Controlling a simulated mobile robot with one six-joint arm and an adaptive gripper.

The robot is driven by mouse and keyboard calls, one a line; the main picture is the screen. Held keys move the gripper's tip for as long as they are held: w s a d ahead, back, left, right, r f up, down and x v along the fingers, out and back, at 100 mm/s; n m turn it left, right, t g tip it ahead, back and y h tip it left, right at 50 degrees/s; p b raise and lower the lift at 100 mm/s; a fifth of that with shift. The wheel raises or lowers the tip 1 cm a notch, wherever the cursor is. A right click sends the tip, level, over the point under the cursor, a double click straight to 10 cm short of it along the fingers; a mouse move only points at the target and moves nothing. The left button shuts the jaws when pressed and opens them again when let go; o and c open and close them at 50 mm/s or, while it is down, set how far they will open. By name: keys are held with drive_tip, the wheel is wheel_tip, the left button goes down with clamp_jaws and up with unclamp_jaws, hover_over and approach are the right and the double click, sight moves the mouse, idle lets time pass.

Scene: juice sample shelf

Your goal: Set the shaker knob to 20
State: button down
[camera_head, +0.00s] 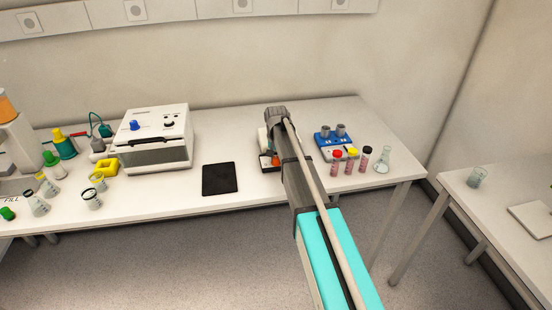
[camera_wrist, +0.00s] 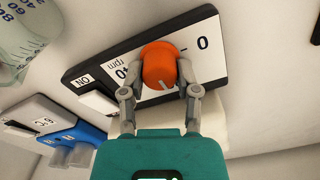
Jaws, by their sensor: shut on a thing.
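The shaker's orange knob (camera_wrist: 158,64) is in the middle of the wrist view, on a white scale panel with a black border (camera_wrist: 215,65). My gripper (camera_wrist: 160,70) is shut on the knob, one finger on each side. A pale pointer mark shows on the knob's lower edge as seen here. The panel has a "0" to the right, a number partly hidden to the left that looks like 40, and "rpm". The number at the pointer is not visible. In the head view, my arm hides most of the shaker (camera_head: 264,141).
In the wrist view, a graduated glass vessel (camera_wrist: 28,28) is at upper left and a blue device (camera_wrist: 75,141) at lower left. On the table, capped tubes (camera_head: 336,161) and a flask (camera_head: 383,160) stand right of my arm. A black pad (camera_head: 220,178) lies to the left.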

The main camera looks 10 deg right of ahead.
drive_tip(key=shift+m, duration=0.4)
drive_tip(key=shift+c, duration=1.7)
unclamp_jaws()
drive_tip(key=shift+n, duration=0.5)
